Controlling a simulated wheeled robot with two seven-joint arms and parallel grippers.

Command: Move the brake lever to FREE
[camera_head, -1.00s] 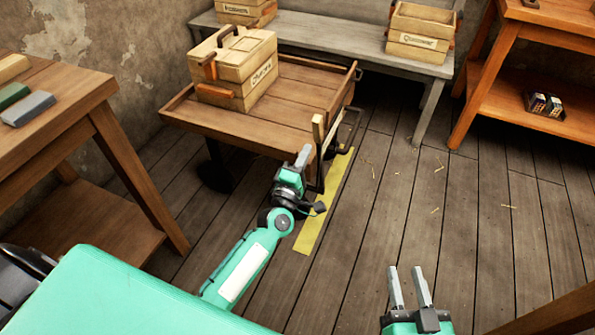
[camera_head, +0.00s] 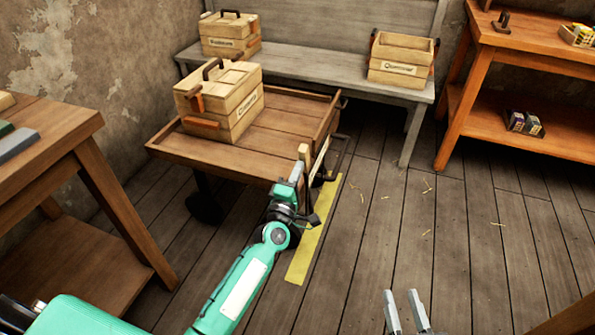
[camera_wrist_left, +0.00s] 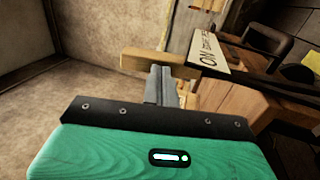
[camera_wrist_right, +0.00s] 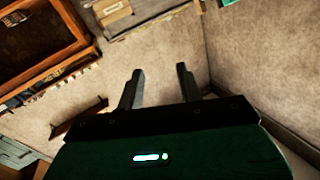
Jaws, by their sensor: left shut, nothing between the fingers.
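The brake lever (camera_head: 304,152) is a pale wooden bar at the front right corner of the wooden cart (camera_head: 215,160). In the left wrist view, the lever (camera_wrist_left: 145,62) lies across, just beyond my fingertips. A cream plate (camera_wrist_left: 212,48) beside it reads "ON" at its near end; the rest is hard to read. My left gripper (camera_head: 296,174) is shut and empty, its tips at the lever; I cannot tell whether they touch it. It also shows in the left wrist view (camera_wrist_left: 161,75). My right gripper (camera_head: 404,300) is open and empty, low over the floor, away from the cart.
A wooden toolbox (camera_head: 218,100) stands on the cart. A grey bench (camera_head: 310,60) behind holds two more boxes. A table (camera_head: 60,130) is at left and an orange shelf (camera_head: 500,110) at right. A yellow strip (camera_head: 305,255) marks the floor; the floor right of it is mostly clear.

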